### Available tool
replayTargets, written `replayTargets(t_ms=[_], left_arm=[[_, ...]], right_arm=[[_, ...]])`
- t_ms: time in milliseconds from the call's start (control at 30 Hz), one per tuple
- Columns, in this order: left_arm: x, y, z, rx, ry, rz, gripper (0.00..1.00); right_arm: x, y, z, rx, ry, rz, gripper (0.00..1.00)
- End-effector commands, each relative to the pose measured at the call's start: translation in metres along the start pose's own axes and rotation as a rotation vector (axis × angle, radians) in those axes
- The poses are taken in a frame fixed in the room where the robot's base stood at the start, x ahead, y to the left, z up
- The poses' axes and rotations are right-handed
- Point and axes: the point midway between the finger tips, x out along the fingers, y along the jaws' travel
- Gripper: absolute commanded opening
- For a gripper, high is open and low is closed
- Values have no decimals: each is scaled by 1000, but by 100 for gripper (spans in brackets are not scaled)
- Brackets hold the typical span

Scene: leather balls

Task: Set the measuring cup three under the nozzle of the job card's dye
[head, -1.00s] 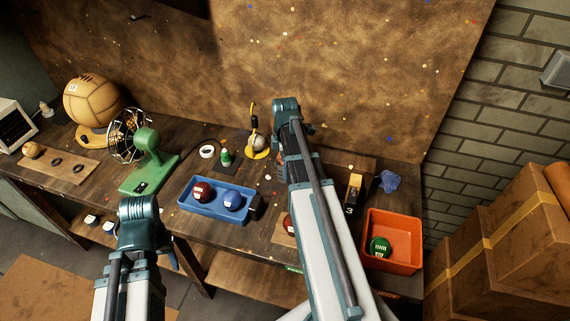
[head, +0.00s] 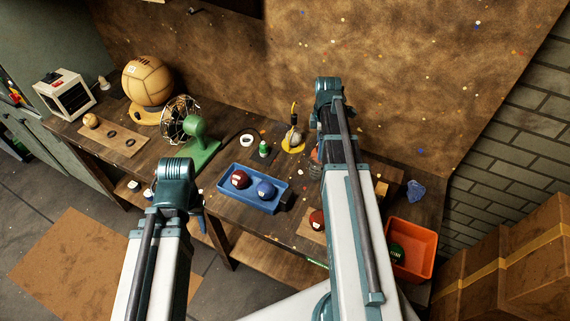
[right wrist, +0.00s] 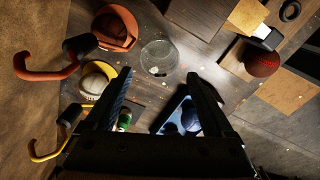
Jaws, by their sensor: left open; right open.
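A clear glass cup (right wrist: 158,57) stands on the table in the right wrist view, ahead of my right gripper; I cannot read a number on it. A dispenser with an orange base (right wrist: 115,30) and hooked orange nozzle stands beside it. Another has a yellow base (right wrist: 95,78) and hooked yellow nozzle; it shows in the head view too (head: 293,142). My right gripper (right wrist: 158,78) is open and empty, fingers toward the cup. My left gripper (head: 201,222) is open, low by the table's front edge, mostly hidden by its arm. I see no readable job card.
A blue tray (head: 232,200) holds a red and a blue ball. An orange bin (head: 430,262) holds a green ball. A green-based fan (head: 197,143), a small green bottle (head: 264,149) and a large tan ball (head: 147,80) stand on the table. Cardboard boxes (head: 500,260) stack at right.

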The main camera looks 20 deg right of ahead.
Motion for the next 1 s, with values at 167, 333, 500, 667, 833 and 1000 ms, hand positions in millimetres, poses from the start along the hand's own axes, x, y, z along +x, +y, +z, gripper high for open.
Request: replayTargets(t_ms=[167,333,500,667,833,1000], left_arm=[[0,0,0,0,0,0,50],[0,0,0,0,0,0,50],[0,0,0,0,0,0,50],[0,0,0,0,0,0,50],[0,0,0,0,0,0,50],[0,0,0,0,0,0,50]], right_arm=[[0,-14,-24,35,-5,-3,87],[0,-72,-102,197,-31,-6,87],[-1,-149,-172,412,-64,8,87],[-1,-212,-211,589,-83,34,87],[-2,-252,-228,712,-91,58,87],[-2,-265,-234,762,-93,67,87]])
